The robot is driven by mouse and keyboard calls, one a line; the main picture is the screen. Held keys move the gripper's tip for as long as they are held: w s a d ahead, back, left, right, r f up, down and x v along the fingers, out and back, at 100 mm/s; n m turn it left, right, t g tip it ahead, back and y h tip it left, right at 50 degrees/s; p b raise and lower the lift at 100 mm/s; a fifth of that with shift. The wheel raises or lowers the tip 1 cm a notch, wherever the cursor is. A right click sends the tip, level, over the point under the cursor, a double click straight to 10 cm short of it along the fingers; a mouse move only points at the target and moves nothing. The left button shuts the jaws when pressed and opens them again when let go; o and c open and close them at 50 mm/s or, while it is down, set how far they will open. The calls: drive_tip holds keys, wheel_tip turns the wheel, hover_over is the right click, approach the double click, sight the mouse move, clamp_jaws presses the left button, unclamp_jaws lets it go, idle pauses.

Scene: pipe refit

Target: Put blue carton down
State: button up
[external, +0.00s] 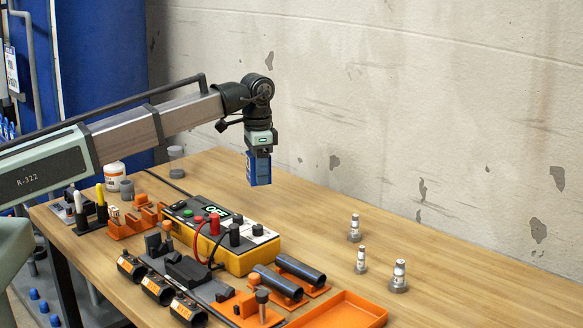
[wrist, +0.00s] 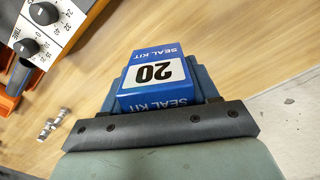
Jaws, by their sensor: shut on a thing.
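The blue carton (external: 259,170) hangs from my gripper (external: 259,152) above the back part of the wooden table in the external view. In the wrist view the carton (wrist: 158,80) shows a white label with "20" and the words "SEAL KIT". My gripper is shut on it. The carton is apart from the tabletop, with bare wood beneath it in the wrist view.
A yellow test box (external: 240,262) with knobs and leads stands in front of the carton. Several small metal fittings (external: 361,262) stand at the right. Two dark pipes (external: 300,270) and an orange tray (external: 340,312) lie at the front. Bare tabletop (external: 310,215) spreads behind the box, up to the wall.

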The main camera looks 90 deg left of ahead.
sight(261, 218)
drive_tip(key=shift+a+n, duration=0.15)
drive_tip(key=shift+n, duration=0.35)
drive_tip(key=n, duration=0.4)
drive_tip(key=shift+w, duration=0.1)
drive_tip(key=shift+n, duration=0.3)
drive_tip(key=shift+f, duration=5)
drive_tip(key=shift+f, duration=0.15)
drive_tip(key=o, duration=1.1)
drive_tip(key=shift+c, duration=0.2)
wheel_tip(261, 218, up, 12)
drive_tip(key=shift+r, duration=0.2)
